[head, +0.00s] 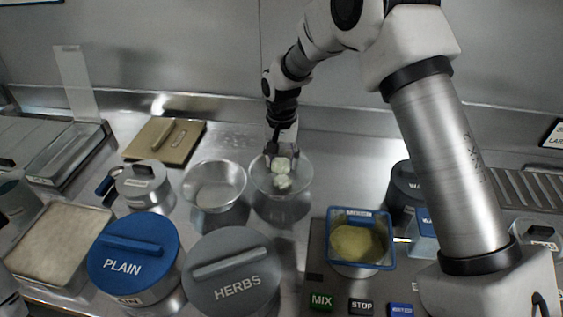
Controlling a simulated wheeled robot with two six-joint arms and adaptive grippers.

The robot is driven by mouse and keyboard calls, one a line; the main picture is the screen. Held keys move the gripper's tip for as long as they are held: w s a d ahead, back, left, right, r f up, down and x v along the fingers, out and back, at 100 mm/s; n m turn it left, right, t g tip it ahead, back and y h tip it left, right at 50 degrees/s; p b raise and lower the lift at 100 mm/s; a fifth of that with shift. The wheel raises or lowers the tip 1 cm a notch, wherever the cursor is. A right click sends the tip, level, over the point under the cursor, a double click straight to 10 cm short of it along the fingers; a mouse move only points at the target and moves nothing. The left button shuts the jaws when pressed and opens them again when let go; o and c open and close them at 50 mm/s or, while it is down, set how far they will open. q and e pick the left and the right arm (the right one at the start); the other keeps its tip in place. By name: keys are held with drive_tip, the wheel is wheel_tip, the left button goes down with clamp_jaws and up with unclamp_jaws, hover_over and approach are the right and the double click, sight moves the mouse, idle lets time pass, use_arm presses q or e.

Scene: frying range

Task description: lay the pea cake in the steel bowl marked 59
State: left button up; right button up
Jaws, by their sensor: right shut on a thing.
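My right gripper (281,153) points down over a clear-looking bowl (264,198) in the middle of the counter. It is shut on a pale, lumpy greenish-white piece, which looks like the pea cake (281,165). A second pale lump (282,183) shows just below it inside the bowl; I cannot tell whether it is another piece or a reflection. A shiny steel bowl (214,199) stands directly to the left and looks empty. No number 59 is readable on either bowl. My left gripper is not in view.
Blue PLAIN (130,270) and grey HERBS (232,290) lidded tubs stand in front. A blue-rimmed mixer (361,268) with yellowish contents is front right. A pale-filled tray (60,245) is at left. My right arm covers much of the right side.

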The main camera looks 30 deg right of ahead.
sight(282, 176)
drive_tip(key=shift+d, duration=0.15)
wheel_tip(282, 176, down, 3)
drive_tip(key=shift+w+f+p, duration=0.1)
drive_tip(key=shift+f+p, duration=0.1)
drive_tip(key=shift+p, duration=0.4)
drive_tip(key=shift+w+f, duration=0.1)
drive_tip(key=shift+s+f, duration=0.1)
drive_tip(key=shift+s, duration=0.1)
drive_tip(key=shift+f, duration=0.15)
drive_tip(key=o, duration=0.8)
drive_tip(key=shift+w, duration=0.1)
drive_tip(key=shift+o, duration=0.2)
